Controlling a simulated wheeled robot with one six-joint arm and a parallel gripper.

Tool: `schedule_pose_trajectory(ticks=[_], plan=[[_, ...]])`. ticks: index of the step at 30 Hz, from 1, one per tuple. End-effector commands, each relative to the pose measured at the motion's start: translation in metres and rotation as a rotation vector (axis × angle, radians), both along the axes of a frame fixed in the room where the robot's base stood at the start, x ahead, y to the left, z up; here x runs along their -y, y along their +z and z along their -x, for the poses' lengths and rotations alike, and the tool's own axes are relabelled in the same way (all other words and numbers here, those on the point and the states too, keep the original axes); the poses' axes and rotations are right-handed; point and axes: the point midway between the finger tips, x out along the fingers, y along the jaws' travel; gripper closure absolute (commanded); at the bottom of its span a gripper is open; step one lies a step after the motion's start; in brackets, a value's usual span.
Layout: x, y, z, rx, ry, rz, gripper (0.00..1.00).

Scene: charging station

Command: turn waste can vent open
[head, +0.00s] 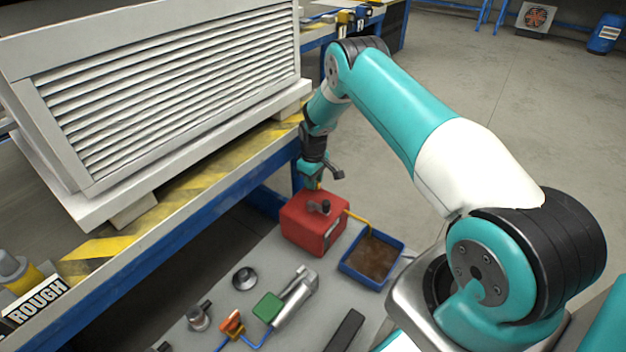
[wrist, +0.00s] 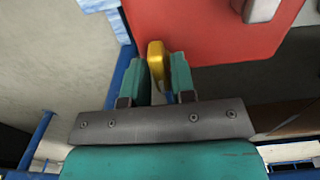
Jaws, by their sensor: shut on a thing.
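The red waste can (head: 313,224) stands on the grey surface below the bench, with a dark cap on its top and a yellow spout at its right. In the wrist view the red can (wrist: 215,30) fills the top. My gripper (head: 317,184) is at the far side of the can's top. In the wrist view my gripper (wrist: 160,75) has its teal fingers on either side of a yellow vent piece (wrist: 156,58) at the can's edge, shut on it. In the head view the vent is mostly hidden by the gripper.
A blue tray (head: 345,268) with brown contents sits right of the can. A silver cylinder tool (head: 295,298), a green block (head: 267,307) and a round metal piece (head: 244,279) lie in front. The bench edge with yellow-black stripes (head: 190,195) runs close at the left.

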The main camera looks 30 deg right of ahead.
Motion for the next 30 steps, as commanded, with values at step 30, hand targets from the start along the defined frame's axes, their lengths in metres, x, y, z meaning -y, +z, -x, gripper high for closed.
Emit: schedule_pose_trajectory(ticks=[30], plan=[[0.000, 0.036, -0.001, 0.001, 0.005, 0.001, 0.60]])
